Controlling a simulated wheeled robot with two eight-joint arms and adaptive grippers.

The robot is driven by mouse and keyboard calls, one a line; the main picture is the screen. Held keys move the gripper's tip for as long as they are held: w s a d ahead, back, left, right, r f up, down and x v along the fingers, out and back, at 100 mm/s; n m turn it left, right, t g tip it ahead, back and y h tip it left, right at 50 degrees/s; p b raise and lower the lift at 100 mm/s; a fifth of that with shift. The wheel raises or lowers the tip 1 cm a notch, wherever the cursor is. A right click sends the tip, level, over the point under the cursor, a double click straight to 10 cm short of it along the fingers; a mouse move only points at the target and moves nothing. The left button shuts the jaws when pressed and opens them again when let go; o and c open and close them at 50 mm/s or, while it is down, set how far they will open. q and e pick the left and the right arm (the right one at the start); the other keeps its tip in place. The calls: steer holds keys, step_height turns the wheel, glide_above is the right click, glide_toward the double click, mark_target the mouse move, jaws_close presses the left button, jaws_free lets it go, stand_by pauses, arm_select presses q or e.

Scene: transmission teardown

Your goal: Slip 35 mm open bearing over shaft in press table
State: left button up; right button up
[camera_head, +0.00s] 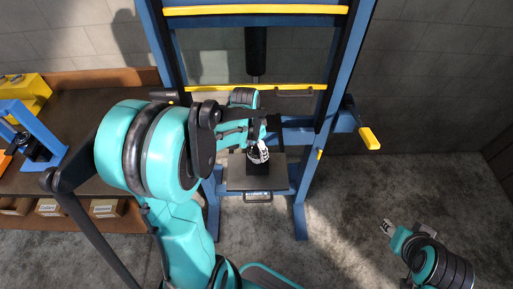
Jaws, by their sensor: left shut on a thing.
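My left gripper (262,142) reaches in over the press table (237,182). It is shut on a small light ring, which looks like the open bearing (258,154). The ring is just above or at a dark upright piece (258,168) on the table. I cannot make out the shaft, nor whether the ring is around it. My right gripper (388,228) is off to the lower right, away from the press and over the floor. Its fingers are too small to tell open from shut.
The blue press frame (334,95) has uprights on both sides and yellow crossbars (300,87). The black press ram (256,55) hangs above the table. A yellow-handled lever (370,138) sticks out right. A bench (100,105) with boxes stands left. Floor at right is clear.

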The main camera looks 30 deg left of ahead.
mark_target(252, 153)
arm_select(q)
steer(key=o, duration=1.5)
step_height(252, 153, up, 12)
steer(key=s, duration=0.1)
steer(key=shift+s+a, duration=0.35)
steer(key=s+d+f+n+t+b, duration=0.4)
steer(key=s+d+f+t+b, duration=0.1)
steer(key=s+d, duration=0.4)
step_height(252, 153, down, 2)
steer(key=shift+d+f+n+t+y+b, duration=0.1)
steer(key=shift+d+n+t+y+b, duration=0.3)
steer(key=shift+d, duration=0.85)
